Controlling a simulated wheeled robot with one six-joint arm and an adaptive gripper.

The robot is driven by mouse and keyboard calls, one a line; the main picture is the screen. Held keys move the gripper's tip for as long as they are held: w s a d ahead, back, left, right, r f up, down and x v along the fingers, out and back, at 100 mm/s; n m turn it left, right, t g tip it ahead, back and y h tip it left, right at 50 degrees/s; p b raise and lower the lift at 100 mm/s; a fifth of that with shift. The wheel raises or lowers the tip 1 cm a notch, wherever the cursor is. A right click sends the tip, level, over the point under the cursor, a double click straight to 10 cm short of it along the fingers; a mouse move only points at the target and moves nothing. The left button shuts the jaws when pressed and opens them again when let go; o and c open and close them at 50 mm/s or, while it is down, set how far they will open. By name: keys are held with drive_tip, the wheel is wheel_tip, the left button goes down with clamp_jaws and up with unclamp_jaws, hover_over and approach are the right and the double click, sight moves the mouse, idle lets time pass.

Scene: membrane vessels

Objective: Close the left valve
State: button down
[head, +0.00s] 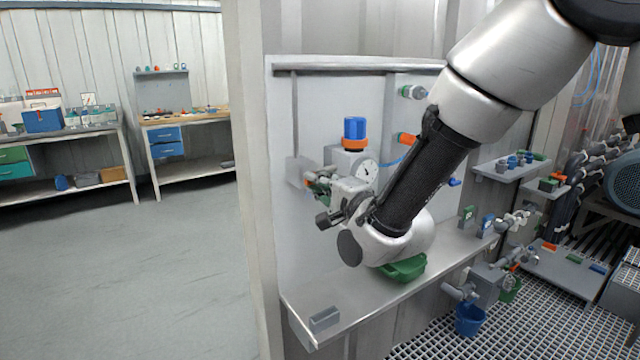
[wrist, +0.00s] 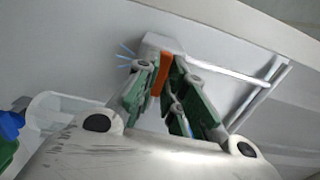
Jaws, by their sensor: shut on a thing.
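The left valve's orange handle (wrist: 162,74) is in the wrist view, on a pale grey valve body (wrist: 160,43) against the panel. My gripper (wrist: 164,82) has its green-padded fingers on either side of the handle and is shut on it. In the head view my gripper (head: 319,184) is at the left part of the panel, left of the pressure gauge (head: 368,172). My wrist partly hides the valve there, so I cannot tell the handle's angle from that view.
A housing with a blue and orange cap (head: 354,133) stands just above my wrist. Another orange handle (head: 405,139) is farther right on the panel. The floor at left is clear.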

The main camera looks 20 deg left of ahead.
idle(0.3)
drive_tip(key=c, duration=1.5)
unclamp_jaws()
drive_tip(key=v, duration=0.7)
drive_tip(key=shift+s+d, duration=0.2)
